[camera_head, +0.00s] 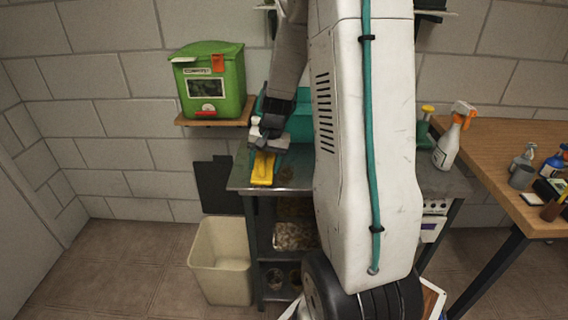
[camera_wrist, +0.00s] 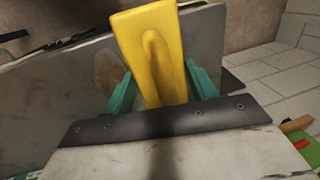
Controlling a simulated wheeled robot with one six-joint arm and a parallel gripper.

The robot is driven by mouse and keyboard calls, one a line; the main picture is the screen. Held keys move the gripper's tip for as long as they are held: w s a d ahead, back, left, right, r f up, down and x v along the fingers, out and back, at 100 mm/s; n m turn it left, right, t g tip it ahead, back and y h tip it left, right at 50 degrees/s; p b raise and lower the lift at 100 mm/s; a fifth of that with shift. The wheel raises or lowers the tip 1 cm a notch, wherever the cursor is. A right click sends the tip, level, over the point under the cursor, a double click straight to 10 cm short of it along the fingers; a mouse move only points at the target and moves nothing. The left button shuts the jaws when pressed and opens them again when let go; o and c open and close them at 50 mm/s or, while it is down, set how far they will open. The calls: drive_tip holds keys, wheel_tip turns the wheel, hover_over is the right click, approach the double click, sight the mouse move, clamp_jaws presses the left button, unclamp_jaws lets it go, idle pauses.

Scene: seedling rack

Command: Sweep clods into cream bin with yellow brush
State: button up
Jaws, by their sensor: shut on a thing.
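My gripper (camera_head: 268,145) is shut on the yellow brush (camera_head: 262,170) at the left front end of the grey metal bench (camera_head: 293,178). In the wrist view the brush's yellow handle (camera_wrist: 150,45) stands between the two teal fingers (camera_wrist: 156,90). The bristles are not visible. The cream bin (camera_head: 221,262) stands on the floor below and left of the bench's left end, with its open top facing up. A brownish patch (camera_head: 286,174) shows on the bench just right of the brush, too small to tell whether it is clods.
A green box (camera_head: 211,82) sits on a small wall shelf left of my gripper. A wooden table (camera_head: 507,172) is at the right. My own body hides the bench's middle. Floor left of the bin is clear.

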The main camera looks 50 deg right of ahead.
drive_tip(key=w+a, duration=0.7)
drive_tip(key=w, duration=0.2)
drive_tip(key=shift+a, duration=0.35)
wheel_tip(320, 180, up, 7)
drive_tip(key=s+d, duration=0.2)
drive_tip(key=shift+s, duration=0.2)
idle(0.9)
